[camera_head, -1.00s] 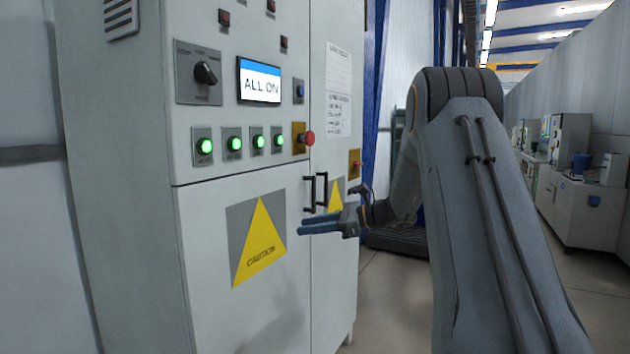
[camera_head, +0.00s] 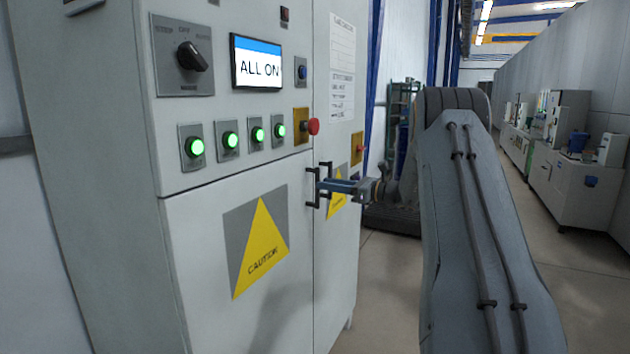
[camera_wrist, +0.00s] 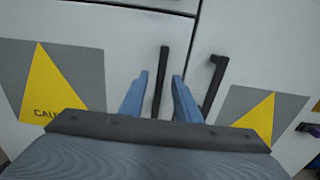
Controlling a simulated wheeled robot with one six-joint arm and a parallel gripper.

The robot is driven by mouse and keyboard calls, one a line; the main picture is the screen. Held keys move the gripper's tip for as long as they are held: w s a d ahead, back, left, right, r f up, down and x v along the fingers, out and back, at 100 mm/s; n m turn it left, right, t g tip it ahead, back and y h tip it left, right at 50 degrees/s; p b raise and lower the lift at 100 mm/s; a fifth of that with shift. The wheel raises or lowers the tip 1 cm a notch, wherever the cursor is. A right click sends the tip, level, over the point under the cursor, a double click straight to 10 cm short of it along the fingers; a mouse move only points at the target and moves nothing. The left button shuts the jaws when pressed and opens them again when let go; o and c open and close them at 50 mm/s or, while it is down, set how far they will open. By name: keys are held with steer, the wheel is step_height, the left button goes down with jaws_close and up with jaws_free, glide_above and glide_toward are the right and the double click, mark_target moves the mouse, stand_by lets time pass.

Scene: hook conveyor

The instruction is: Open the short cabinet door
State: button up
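The short cabinet door (camera_head: 195,300) is the lower left panel, white with a yellow caution sign (camera_head: 262,250); it is closed. Its black vertical handle (camera_head: 311,187) stands near the door's right edge, and it also shows in the wrist view (camera_wrist: 161,82). My gripper (camera_head: 325,185) is at handle height. In the wrist view my gripper (camera_wrist: 158,88) is open, with one blue finger on each side of the left handle. I cannot tell whether either finger touches it. A second black handle (camera_wrist: 213,82) on the neighbouring door is just right of the right finger.
Above the door is a panel with green lit buttons (camera_head: 230,139), a black rotary switch (camera_head: 190,57) and a red push button (camera_head: 313,126). The neighbouring door (camera_head: 335,270) is closed. Open floor (camera_head: 385,300) lies right of the cabinet.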

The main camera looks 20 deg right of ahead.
steer(key=shift+p+x, duration=0.65)
steer(key=shift+x, duration=1.6)
jaws_close()
steer(key=shift+d, duration=0.1)
